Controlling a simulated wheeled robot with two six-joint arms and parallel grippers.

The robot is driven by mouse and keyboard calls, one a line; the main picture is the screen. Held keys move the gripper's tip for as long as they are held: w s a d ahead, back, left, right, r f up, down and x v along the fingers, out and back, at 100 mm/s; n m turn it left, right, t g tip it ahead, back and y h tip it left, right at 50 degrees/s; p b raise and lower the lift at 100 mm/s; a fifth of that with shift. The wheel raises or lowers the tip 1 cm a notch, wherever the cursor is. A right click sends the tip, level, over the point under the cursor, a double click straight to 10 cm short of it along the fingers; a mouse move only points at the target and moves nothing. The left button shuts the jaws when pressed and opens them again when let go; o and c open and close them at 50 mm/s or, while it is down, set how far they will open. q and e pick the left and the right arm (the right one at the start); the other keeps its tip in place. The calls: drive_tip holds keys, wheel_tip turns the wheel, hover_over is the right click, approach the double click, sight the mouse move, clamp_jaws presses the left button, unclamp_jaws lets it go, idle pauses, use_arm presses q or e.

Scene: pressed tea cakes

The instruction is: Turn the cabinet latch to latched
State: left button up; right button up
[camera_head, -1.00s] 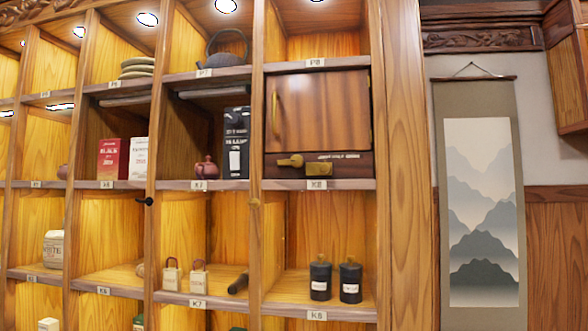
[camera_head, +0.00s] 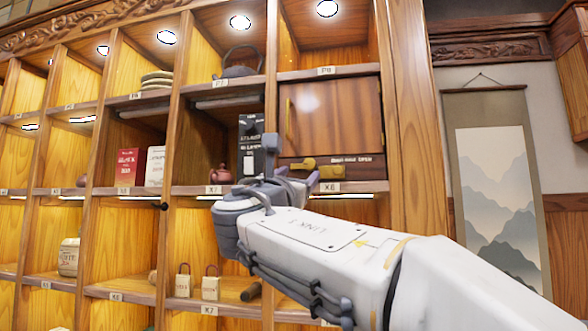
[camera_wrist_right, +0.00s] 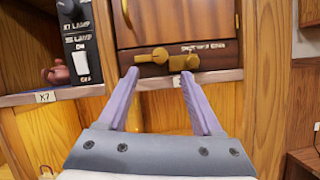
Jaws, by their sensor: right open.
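The cabinet is a brown wooden door (camera_head: 338,118) with a long brass handle at its left edge; it is closed. Below it, a brass latch lever (camera_head: 296,168) lies about level, its arm pointing left from a round pivot. A brass block sits just right of the pivot. The latch lever also shows in the right wrist view (camera_wrist_right: 148,57). My right gripper (camera_head: 291,162) is open and empty in front of the shelf. In the wrist view its two fingers (camera_wrist_right: 159,72) point at the latch from slightly below, with no contact visible. My left gripper is not in view.
A black lamp box (camera_head: 251,132) and a reddish teapot (camera_head: 221,173) stand in the compartment left of the cabinet. The shelf edge (camera_wrist_right: 227,76) runs below the latch. A wooden post (camera_head: 410,130) borders the cabinet on the right.

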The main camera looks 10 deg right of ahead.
sight(308, 165)
drive_tip(key=p+x, duration=0.3)
drive_tip(key=x, duration=0.4)
drive_tip(key=shift+w+d+r+p, duration=0.15)
drive_tip(key=shift+w+r+p, duration=0.1)
drive_tip(key=shift+p, duration=0.05)
drive_tip(key=shift+w+d+r, duration=0.1)
drive_tip(key=shift+w+d, duration=0.2)
drive_tip(key=shift+w, duration=0.2)
clamp_jaws()
